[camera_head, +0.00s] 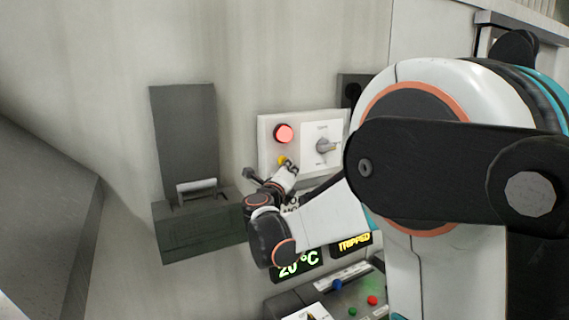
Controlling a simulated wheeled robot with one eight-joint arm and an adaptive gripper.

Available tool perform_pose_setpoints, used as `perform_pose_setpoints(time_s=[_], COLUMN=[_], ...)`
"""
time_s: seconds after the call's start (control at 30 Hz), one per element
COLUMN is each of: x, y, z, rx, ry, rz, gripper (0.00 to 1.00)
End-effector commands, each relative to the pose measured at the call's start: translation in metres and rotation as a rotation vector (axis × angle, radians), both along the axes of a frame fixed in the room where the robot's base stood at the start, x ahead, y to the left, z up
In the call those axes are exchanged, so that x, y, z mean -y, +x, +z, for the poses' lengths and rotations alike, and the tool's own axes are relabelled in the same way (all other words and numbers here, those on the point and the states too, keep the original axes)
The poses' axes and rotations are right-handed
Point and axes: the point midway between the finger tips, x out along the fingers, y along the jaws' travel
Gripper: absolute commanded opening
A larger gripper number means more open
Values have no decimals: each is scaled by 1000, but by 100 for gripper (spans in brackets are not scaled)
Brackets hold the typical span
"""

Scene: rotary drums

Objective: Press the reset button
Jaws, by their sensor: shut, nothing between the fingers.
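A white control panel (267,128) on the wall carries a glowing red round lamp or button (284,133). Below it is a small yellow round part (282,160), which may be a button; no label marking the reset button is readable. My gripper (286,169) is shut and empty, close in front of the panel just below the yellow part. Whether it touches the yellow part cannot be told. My wrist and arm hide the area below and right of the panel.
A rotary switch (325,146) sits right of the red lamp. A lower console (285,303) has blue, red and green buttons. A dark grey wall box (183,140) with a handle stands left.

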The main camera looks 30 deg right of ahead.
Motion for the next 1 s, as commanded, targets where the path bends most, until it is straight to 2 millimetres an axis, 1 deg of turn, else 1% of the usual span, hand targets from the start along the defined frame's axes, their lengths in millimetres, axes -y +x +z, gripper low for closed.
perform_pose_setpoints(time_s=[0.47, 0.73, 0.87, 1.0], x=[0, 0, 0, 0], y=[6, 6, 4, -2], z=[0, 0, 0, 0], rx=[0, 0, 0, 0], ry=[0, 0, 0, 0], rz=[0, 0, 0, 0], gripper=[0, 0, 0, 0])
